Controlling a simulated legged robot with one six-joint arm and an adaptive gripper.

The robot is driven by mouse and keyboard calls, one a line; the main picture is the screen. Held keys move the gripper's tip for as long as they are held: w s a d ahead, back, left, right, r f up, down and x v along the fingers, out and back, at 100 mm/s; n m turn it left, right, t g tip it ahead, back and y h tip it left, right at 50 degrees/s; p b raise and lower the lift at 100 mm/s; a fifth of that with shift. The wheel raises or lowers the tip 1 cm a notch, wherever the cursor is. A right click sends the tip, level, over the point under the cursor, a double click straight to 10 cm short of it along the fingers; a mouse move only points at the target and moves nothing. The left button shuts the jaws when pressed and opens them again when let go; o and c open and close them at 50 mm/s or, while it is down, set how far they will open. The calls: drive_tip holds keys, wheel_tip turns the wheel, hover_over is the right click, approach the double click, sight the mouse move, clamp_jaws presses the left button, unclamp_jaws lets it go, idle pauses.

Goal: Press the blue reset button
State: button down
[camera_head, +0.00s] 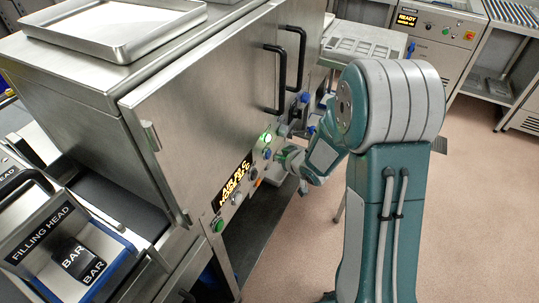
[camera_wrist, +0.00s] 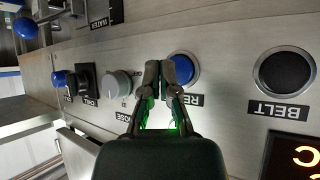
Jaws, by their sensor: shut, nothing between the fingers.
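The blue reset button (camera_wrist: 187,69) is a round cap in a metal ring on the steel panel, above a partly hidden label starting "RE". My gripper (camera_wrist: 160,66) is shut and empty. In the wrist view its fingertips overlap the left edge of the button; I cannot tell whether they touch it. In the head view a small blue button (camera_head: 267,154) shows on the machine's front panel, just left of my gripper (camera_head: 283,155), whose fingertips are small there.
A dark round button (camera_wrist: 284,72) labelled BELT is right of the blue one. Open floor lies right.

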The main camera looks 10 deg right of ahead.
drive_tip(key=s+d, duration=0.1)
drive_tip(key=d, duration=0.1)
drive_tip(key=s+d, duration=0.2)
idle(0.5)
idle(0.6)
drive_tip(key=s+d+r+m+g+h, duration=0.1)
drive_tip(key=s+d+r+m+h, duration=0.2)
drive_tip(key=r, duration=0.5)
drive_tip(key=s+d+r+h, duration=0.1)
drive_tip(key=s+r+h, duration=0.2)
drive_tip(key=s+r, duration=0.35)
drive_tip(key=s+a+r+m+g+y, duration=0.1)
drive_tip(key=s+a+r, duration=0.1)
drive_tip(key=s, duration=0.6)
drive_tip(key=s+a+r+g, duration=0.2)
drive_tip(key=s+r, duration=0.3)
drive_tip(key=s, duration=0.3)
drive_tip(key=shift+s+a+r+m+y, duration=0.3)
drive_tip(key=shift+s+a+m+y, duration=0.1)
drive_tip(key=shift+a, duration=0.45)
